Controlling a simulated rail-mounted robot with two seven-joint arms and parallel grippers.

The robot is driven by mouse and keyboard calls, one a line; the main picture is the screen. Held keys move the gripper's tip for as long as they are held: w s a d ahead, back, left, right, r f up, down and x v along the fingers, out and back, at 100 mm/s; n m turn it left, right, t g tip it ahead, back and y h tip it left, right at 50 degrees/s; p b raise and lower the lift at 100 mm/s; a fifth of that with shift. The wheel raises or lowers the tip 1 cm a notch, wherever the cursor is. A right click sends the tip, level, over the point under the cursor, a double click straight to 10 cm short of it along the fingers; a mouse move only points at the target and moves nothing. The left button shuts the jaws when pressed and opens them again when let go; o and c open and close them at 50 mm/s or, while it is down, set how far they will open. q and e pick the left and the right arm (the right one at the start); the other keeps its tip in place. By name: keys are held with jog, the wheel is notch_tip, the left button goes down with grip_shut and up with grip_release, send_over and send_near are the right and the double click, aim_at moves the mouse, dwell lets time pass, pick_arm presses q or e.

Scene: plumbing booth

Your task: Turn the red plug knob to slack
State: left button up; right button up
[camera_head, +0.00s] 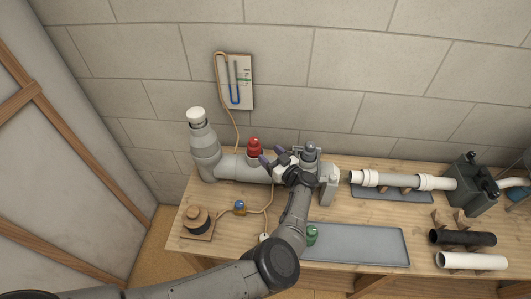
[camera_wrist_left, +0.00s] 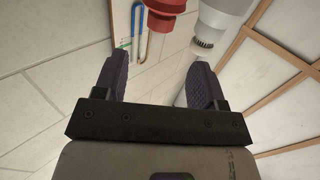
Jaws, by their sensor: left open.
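The red plug knob (camera_head: 254,146) stands on top of the grey horizontal pipe (camera_head: 232,168) on the bench. In the left wrist view the red plug (camera_wrist_left: 165,12) shows at the top edge, partly cut off, beyond the fingertips and between their lines. My left gripper (camera_head: 273,157) is open and empty, just right of the red knob and apart from it. In the left wrist view its two dark fingers (camera_wrist_left: 157,75) are spread wide with nothing between them. My right gripper is in neither view.
A U-tube gauge (camera_head: 234,82) hangs on the wall, with a hose running down. A white-capped upright pipe (camera_head: 197,122) stands left of the knob. A green knob (camera_head: 311,234) sits by my forearm near a grey tray (camera_head: 355,246). White pipes (camera_head: 400,180) lie right.

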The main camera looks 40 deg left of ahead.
pick_arm(q)
jog(key=shift+v, duration=2.05)
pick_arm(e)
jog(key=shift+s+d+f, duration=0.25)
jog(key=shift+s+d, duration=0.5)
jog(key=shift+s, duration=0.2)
pick_arm(q)
jog(key=s+a+f+m+t+h, duration=0.2)
jog(key=s+a+m+t+h, duration=0.3)
jog(key=a+m+t, duration=0.5)
jog(key=s+d+f+m+g+h, duration=0.2)
jog(key=s+d+f+m+h, duration=0.15)
jog(key=s+d+h, duration=0.4)
jog(key=s+d+f+m+g+h, duration=0.2)
jog(key=s+d+m+h, duration=0.25)
jog(key=s, duration=0.55)
jog(key=s+d+g, duration=0.3)
jog(key=s+d, duration=0.2)
jog(key=s, duration=0.6)
jog(key=s+d+g, duration=0.4)
jog(key=s, duration=0.6)
notch_tip(320, 180, up, 26)
jog(key=p, duration=2.5)
jog(key=shift+w+t+h, duration=0.3)
jog(key=shift+w+h, duration=0.1)
jog(key=shift+w, duration=0.05)
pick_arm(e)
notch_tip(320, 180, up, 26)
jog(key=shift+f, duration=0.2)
